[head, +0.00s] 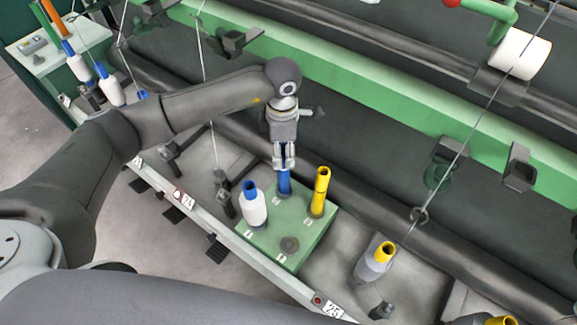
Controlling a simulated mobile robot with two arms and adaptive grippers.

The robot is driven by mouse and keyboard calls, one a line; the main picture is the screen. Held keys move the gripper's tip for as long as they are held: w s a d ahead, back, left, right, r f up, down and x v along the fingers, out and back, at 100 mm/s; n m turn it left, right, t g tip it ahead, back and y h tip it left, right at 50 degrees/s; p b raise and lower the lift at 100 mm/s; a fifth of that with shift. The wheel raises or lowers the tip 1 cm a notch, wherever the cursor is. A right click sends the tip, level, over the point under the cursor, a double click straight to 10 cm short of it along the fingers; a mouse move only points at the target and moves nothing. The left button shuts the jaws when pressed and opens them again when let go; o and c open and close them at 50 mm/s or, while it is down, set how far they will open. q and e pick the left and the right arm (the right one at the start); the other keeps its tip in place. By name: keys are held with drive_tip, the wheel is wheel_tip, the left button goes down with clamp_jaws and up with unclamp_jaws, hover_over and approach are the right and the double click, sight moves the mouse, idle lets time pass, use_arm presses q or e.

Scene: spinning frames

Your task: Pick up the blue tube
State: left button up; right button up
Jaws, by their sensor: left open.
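The bare blue tube (285,184) stands upright on the green block (272,246), at its back left. My left gripper (284,164) points down right at the tube's top, with its fingers beside the upper end. The fingers hide part of the tube's top, and I cannot tell whether they touch it. The left gripper is open. A blue tube wound with white yarn (255,210) stands on the block's front left. A yellow tube (320,192) stands at its back right. My right gripper is not in view.
A grey-wound yellow tube (374,262) stands to the right of the block. Several white-wound blue tubes (110,88) stand at the far left. A thin yarn (460,155) runs diagonally at right. Dark brackets (519,168) stick out from the machine.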

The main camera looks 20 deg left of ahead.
sight(284, 161)
use_arm(q)
drive_tip(key=shift+f+p, duration=0.6)
drive_tip(key=shift+f, duration=0.3)
wheel_tip(284, 161, down, 2)
drive_tip(key=shift+w+d+f+p, duration=0.1)
drive_tip(key=shift+f+p, duration=0.15)
drive_tip(key=shift+p, duration=0.2)
drive_tip(key=shift+f, duration=0.6)
drive_tip(key=shift+w, duration=0.1)
drive_tip(key=c, duration=1.1)
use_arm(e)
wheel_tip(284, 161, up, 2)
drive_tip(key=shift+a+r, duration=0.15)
use_arm(q)
drive_tip(key=shift+r, duration=0.1)
